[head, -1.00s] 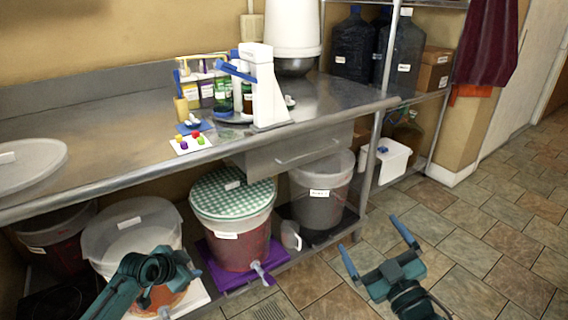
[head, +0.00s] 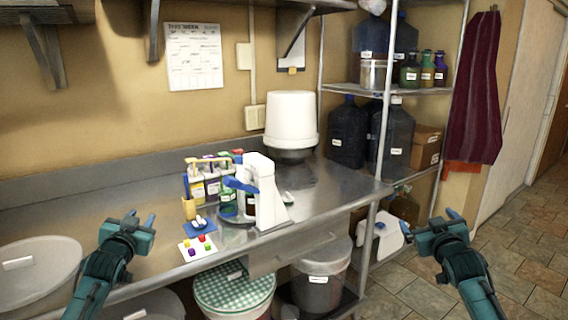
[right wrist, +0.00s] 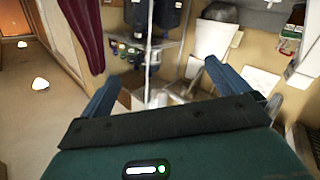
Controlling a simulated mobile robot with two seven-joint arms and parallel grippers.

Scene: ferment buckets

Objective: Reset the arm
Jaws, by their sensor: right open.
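My left gripper (head: 138,220) is raised in front of the steel counter at the left of the head view. Its fingers point away from me, and their gap is hard to judge. My right gripper (head: 433,222) is raised at the right of the head view, in front of the shelf rack and over the tiled floor. In the right wrist view my right gripper (right wrist: 160,85) has its blue fingers spread wide with nothing between them.
The steel counter (head: 130,190) holds a white press-like device (head: 262,190), a bottle rack, a card with coloured caps (head: 197,248) and a round lid (head: 40,268). Buckets, one with a green checked cover (head: 235,290), stand below. The floor at right is clear.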

